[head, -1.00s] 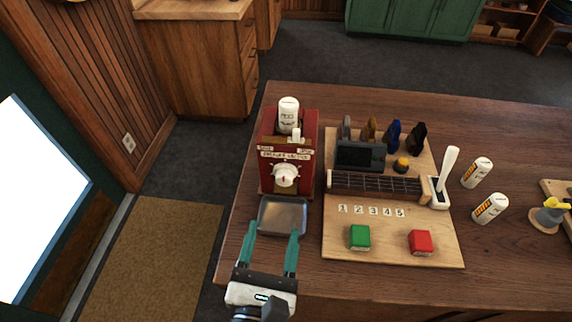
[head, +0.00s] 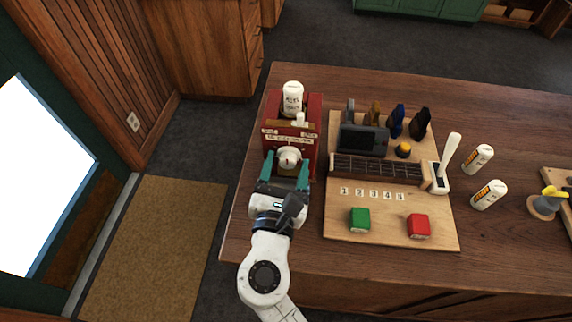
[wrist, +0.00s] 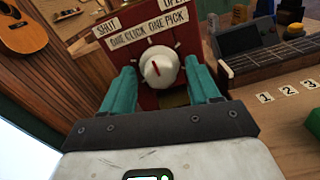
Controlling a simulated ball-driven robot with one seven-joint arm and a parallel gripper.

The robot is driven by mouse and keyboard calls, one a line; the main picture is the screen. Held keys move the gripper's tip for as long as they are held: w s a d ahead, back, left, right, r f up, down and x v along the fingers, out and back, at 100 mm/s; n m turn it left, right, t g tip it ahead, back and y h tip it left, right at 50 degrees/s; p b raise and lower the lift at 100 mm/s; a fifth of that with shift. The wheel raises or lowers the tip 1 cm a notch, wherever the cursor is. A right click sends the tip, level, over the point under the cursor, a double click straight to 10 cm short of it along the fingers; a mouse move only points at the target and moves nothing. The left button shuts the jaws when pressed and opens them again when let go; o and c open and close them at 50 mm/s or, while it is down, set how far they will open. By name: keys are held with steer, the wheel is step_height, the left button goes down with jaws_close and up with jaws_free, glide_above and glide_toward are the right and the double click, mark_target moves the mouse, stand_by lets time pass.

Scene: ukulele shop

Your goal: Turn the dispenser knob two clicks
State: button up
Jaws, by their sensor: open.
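The red dispenser (head: 310,130) stands at the left end of the wooden table, with a white bottle (head: 292,98) on top. Its round white knob (head: 289,157) is on the front face; in the wrist view the knob (wrist: 160,68) carries a red pointer mark that leans up and to the left. Signs above it read "SHUT", "OPEN" and "ONE CLICK ONE PICK". My gripper (head: 287,170) is open, with one teal finger on each side of the knob. In the wrist view the gripper (wrist: 162,88) shows gaps between fingers and knob. The metal tray below is mostly hidden by my gripper.
Right of the dispenser, a wooden board (head: 390,232) holds a fretboard (head: 377,169), a dark device (head: 362,139), a green block (head: 360,219) and a red block (head: 418,225). The table's front left is clear.

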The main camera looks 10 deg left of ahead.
steer(key=c, duration=1)
steer(key=shift+m, duration=0.4)
steer(key=m+b, duration=0.3)
steer(key=m, duration=0.2)
steer(key=shift+d+m, duration=0.1)
steer(key=shift+m, duration=0.2)
steer(key=m+b, duration=0.3)
steer(key=m, duration=0.2)
steer(key=shift+b, duration=0.35)
steer(key=m+b, duration=0.4)
steer(key=m, duration=0.2)
steer(key=shift+d+f+y, duration=0.1)
steer(key=shift+f+y, duration=0.05)
steer(key=shift+y, duration=0.15)
steer(key=m+b, duration=0.4)
steer(key=m, duration=0.1)
steer(key=shift+m, duration=0.3)
